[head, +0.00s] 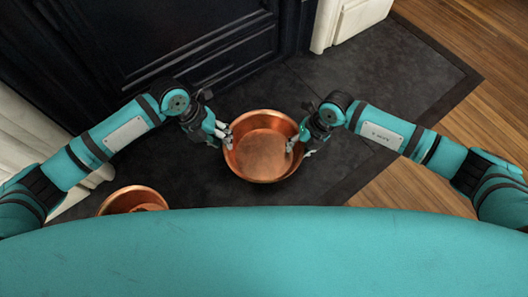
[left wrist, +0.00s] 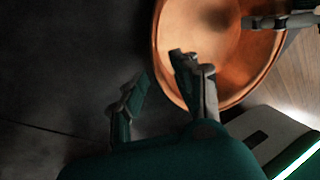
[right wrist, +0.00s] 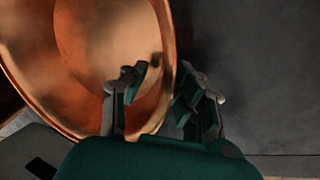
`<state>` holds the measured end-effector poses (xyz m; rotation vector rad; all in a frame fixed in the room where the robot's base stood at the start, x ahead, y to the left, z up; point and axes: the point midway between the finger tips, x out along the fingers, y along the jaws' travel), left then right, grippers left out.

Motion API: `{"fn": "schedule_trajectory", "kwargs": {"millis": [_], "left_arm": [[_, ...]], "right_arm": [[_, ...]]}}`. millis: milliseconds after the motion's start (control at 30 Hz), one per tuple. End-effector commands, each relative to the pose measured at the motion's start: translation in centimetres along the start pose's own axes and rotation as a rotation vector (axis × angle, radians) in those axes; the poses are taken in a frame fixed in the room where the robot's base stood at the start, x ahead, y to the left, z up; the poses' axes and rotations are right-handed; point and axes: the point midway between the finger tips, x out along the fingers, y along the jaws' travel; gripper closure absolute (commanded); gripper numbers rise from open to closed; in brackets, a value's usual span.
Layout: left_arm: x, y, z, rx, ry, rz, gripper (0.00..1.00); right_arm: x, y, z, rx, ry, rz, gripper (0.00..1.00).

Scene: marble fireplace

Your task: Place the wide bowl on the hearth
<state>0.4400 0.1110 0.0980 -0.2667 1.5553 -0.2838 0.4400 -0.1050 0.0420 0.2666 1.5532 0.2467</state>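The wide copper bowl (head: 262,150) is in the middle of the head view, over the dark slate hearth (head: 375,75), opening upward. I cannot tell whether its base touches the slate. My left gripper (head: 224,134) is at its left rim. In the left wrist view the open fingers (left wrist: 158,75) straddle the rim of the bowl (left wrist: 228,60), one inside and one outside. My right gripper (head: 298,144) is at the right rim. In the right wrist view its open fingers (right wrist: 166,85) also straddle the rim of the bowl (right wrist: 100,45), with gaps showing.
A second copper vessel (head: 134,198) stands at the lower left, partly hidden by my body. A black fireplace front (head: 190,40) and white marble surround (head: 345,20) border the hearth. Wood floor (head: 440,190) lies to the right. Slate right of the bowl is clear.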

Motion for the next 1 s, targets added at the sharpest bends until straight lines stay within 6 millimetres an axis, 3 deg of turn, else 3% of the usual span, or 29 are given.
{"fn": "schedule_trajectory", "kwargs": {"millis": [100, 300, 567, 733, 1000], "left_arm": [[-2.9, 0.1, 0.1, 0.001, -0.006, 0.002, 0.71], [-6.8, 0.1, 0.1, 0.001, -0.005, 0.004, 0.71], [-8.9, 0.0, 0.0, 0.0, -0.002, 0.003, 0.71], [-9.0, 0.0, 0.0, 0.0, -0.002, 0.003, 0.71], [-9.0, 0.0, 0.0, 0.0, -0.001, 0.003, 0.71]], "right_arm": [[0.0, 0.1, 0.0, 0.0, 0.0, 0.001, 0.71], [0.0, 0.1, 0.0, -0.001, 0.0, 0.001, 0.71], [-0.3, 0.1, 0.0, -0.001, -0.001, 0.001, 0.71], [-2.6, 0.0, 0.1, -0.001, -0.003, 0.002, 0.71], [-8.4, 0.0, 0.1, -0.001, -0.005, 0.002, 0.71]]}}
